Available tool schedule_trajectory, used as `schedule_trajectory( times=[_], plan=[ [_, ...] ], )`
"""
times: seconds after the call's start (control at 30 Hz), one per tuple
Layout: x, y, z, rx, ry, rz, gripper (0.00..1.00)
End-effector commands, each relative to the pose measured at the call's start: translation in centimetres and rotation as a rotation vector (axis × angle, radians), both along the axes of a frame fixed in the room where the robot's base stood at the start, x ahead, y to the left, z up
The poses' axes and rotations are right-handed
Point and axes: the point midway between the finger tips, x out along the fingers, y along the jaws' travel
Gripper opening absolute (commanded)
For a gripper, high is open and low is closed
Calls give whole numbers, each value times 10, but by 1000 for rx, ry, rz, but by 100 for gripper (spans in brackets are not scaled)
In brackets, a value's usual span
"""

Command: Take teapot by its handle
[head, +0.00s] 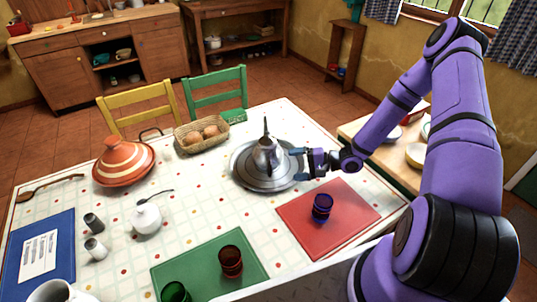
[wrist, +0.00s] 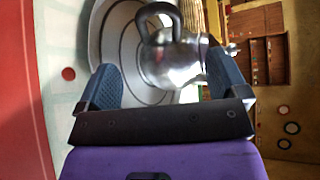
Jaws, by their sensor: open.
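The shiny metal teapot (head: 266,155) stands upright on a round silver tray (head: 240,176) on the table. Its body also shows in the wrist view (wrist: 172,66), with a dark looped handle (wrist: 174,12) at the top of the picture. My gripper (head: 299,164) is open and empty, just right of the teapot with its fingers toward it. In the wrist view the two fingers (wrist: 161,62) stand apart, with the teapot body and handle beyond and between them.
A red mat (head: 350,222) with a blue cup (head: 322,206) lies below my gripper. A bread basket (head: 186,145) and a striped tagine (head: 122,165) stand left of the tray. A white sugar bowl (head: 146,218) and a green mat (head: 195,263) are nearer the front.

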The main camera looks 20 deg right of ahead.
Motion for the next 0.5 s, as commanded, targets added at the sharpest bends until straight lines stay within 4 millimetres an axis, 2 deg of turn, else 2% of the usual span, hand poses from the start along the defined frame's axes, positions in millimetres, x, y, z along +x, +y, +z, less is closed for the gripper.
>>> schedule_trajectory(
  times=[0.2, 0.5],
  plan=[
    [14, 29, -8, 0, 0, 3, 92],
    [20, 44, -13, 0, 2, 3, 92]
  ],
)
